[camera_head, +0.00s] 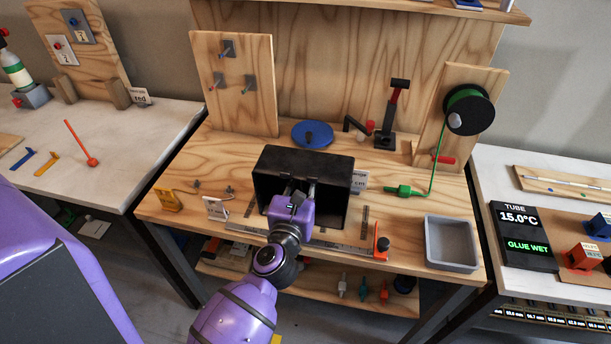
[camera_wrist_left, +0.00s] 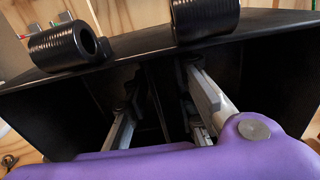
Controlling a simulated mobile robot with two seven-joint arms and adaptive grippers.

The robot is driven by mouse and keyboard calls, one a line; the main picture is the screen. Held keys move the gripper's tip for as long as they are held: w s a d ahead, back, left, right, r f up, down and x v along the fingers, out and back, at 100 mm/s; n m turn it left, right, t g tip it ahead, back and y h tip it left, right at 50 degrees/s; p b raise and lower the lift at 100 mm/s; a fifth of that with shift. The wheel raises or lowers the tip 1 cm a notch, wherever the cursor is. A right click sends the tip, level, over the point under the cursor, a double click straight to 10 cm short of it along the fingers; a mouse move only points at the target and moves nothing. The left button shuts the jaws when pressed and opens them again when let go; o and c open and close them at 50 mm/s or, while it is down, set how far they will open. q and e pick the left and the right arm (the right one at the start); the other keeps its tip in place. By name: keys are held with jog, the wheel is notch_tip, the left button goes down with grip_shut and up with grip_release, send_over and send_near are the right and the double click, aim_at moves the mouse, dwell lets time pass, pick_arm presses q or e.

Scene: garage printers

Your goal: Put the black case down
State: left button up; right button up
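The black case (camera_head: 309,161) is an open-fronted box at the middle of the wooden bench, its opening facing me. In the left wrist view the case (camera_wrist_left: 235,36) fills most of the picture, with a dark upright divider inside. My left gripper (camera_head: 299,190) reaches into the opening. In the left wrist view its fingers (camera_wrist_left: 162,92) lie on either side of the divider, close against it. The case's underside is hidden, so I cannot tell whether it touches the bench. My right gripper is not in view.
A grey tray (camera_head: 451,244) stands at the bench's right front. A blue disc (camera_head: 313,132) lies behind the case, and a black spool (camera_head: 468,110) hangs on a board at right. A white label card (camera_head: 215,208) and an orange clamp (camera_head: 381,243) are near the case.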

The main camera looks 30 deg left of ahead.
pick_arm(q)
jog(key=shift+r, duration=0.1)
jog(key=b+v, duration=0.2)
jog(key=v, duration=0.9)
jog(key=s+d+f+m+g+h, duration=0.25)
jog(key=s+f+m, duration=0.35)
jog(key=m, duration=0.6)
jog(key=s+d+f+m+g+h, duration=0.1)
jog(key=s+d+f+m+h, duration=0.3)
jog(key=f+m, duration=0.6)
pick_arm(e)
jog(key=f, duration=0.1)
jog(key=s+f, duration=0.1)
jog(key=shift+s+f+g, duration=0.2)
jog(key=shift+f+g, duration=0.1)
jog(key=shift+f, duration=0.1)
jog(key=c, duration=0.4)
pick_arm(q)
jog(key=s+a+f+m+g+y, duration=0.1)
jog(key=s+a+f+m+g, duration=0.1)
jog(key=s+f+m, duration=0.4)
jog(key=s+a+f+m+g+y, duration=0.1)
jog(key=s+f+m+g, duration=0.3)
jog(key=s+m, duration=0.7)
notch_tip(320, 180, down, 3)
jog(key=shift+a+r, duration=0.15)
jog(key=shift+a, duration=0.75)
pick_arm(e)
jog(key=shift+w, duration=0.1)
